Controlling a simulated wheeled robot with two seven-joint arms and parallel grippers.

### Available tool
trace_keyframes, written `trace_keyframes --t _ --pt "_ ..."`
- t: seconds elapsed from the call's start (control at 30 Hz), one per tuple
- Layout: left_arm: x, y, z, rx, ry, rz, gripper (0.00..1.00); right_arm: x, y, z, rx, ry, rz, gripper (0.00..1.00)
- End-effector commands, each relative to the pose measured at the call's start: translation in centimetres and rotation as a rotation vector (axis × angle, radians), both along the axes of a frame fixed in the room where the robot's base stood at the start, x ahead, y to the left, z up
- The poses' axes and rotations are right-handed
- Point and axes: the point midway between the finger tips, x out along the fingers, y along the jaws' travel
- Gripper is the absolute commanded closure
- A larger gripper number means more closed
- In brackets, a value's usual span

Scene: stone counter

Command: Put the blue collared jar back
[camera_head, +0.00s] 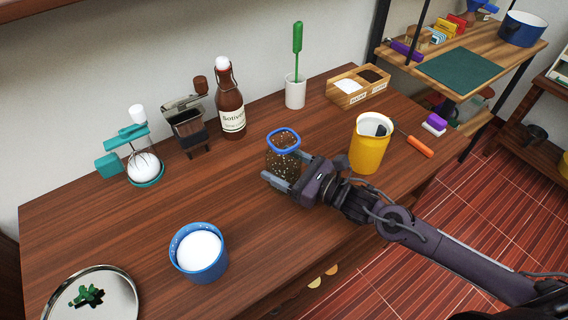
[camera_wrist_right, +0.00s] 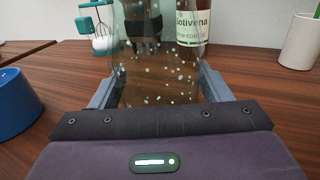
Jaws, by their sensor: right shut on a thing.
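The blue collared jar (camera_head: 284,160) is a clear jar with a blue rim and dark, speckled contents. It stands upright at the middle of the wooden counter in the head view. My right gripper (camera_head: 280,180) is shut on its lower body, coming in from the right. In the right wrist view the jar (camera_wrist_right: 158,60) fills the space between the two fingers (camera_wrist_right: 158,92). Whether its base touches the counter is hidden by the gripper. My left gripper is not in view.
A yellow jug (camera_head: 370,145) stands right of the jar, with an orange-handled tool (camera_head: 418,146) beyond. A brown bottle (camera_head: 230,105), white cup (camera_head: 295,92) and wooden box (camera_head: 358,90) stand behind. A blue tub (camera_head: 199,254) is at front left. The counter's left middle is clear.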

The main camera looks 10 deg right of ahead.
Motion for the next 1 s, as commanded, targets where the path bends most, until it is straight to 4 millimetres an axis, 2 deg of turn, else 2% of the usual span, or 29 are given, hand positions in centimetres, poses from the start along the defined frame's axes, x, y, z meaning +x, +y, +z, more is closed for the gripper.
trace_keyframes --t 0.27,0.3,0.47,0.87,1.0 --pt "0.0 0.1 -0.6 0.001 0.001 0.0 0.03 0.0 0.0 -0.4 0.001 -0.002 0.0 0.69" --pt "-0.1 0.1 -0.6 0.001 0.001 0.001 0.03 0.0 0.0 -0.4 0.0 0.0 0.0 0.28" --pt "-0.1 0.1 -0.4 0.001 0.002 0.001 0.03 0.0 0.0 -0.3 0.0 0.0 0.0 0.07" --pt "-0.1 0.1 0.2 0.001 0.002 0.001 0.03 -0.1 -0.1 0.2 -0.001 0.002 -0.001 0.07" --pt "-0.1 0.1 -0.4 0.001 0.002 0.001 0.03 -1.9 -1.8 -0.3 -0.006 0.005 0.0 0.07"
